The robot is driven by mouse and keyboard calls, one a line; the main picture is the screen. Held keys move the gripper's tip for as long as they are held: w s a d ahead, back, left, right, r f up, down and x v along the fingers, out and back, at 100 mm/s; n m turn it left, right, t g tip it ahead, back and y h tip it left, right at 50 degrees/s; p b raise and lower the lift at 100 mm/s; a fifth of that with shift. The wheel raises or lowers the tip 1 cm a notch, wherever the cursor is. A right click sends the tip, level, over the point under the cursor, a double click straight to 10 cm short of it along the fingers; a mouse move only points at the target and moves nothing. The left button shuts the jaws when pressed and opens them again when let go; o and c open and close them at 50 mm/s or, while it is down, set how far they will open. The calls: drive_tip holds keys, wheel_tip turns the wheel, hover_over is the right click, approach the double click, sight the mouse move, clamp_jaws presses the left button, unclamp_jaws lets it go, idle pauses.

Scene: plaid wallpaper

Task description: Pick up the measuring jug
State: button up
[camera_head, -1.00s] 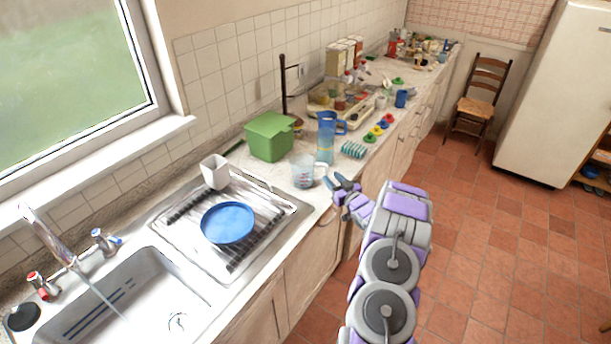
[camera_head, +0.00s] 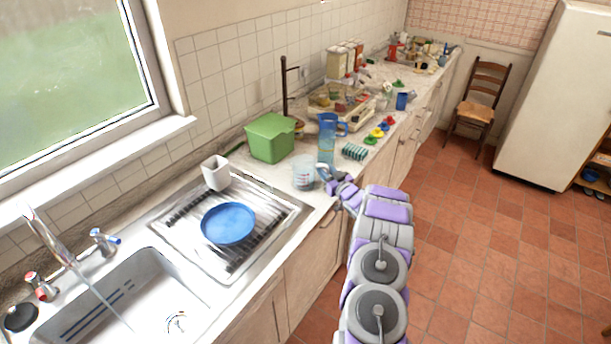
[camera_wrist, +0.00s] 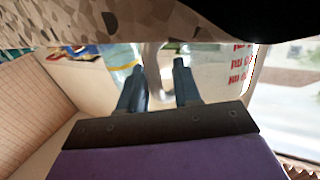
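The measuring jug (camera_head: 303,173) is a clear jug with red markings, standing upright on the counter just past the drainer's corner. Its handle faces my gripper (camera_head: 326,176), which is at the handle side of the jug. In the wrist view the jug's clear wall with red marks (camera_wrist: 225,68) is to the right. Its pale handle (camera_wrist: 153,75) shows between the two dark fingers of my gripper (camera_wrist: 160,80). The fingers are apart, one on each side of the handle, with visible gaps. The jug rests on the counter.
A tall blue pitcher (camera_head: 327,138) stands close behind the jug. A green box (camera_head: 270,138) is behind and left.

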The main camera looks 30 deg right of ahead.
drive_tip(key=shift+d+f, duration=0.2)
drive_tip(key=shift+d, duration=0.25)
drive_tip(key=c, duration=0.4)
clamp_jaws()
drive_tip(key=shift+a+r, duration=0.1)
drive_tip(key=shift+a, duration=0.05)
drive_tip(key=shift+a, duration=0.15)
drive_tip(key=shift+d+r, duration=0.2)
drive_tip(key=shift+d, duration=0.05)
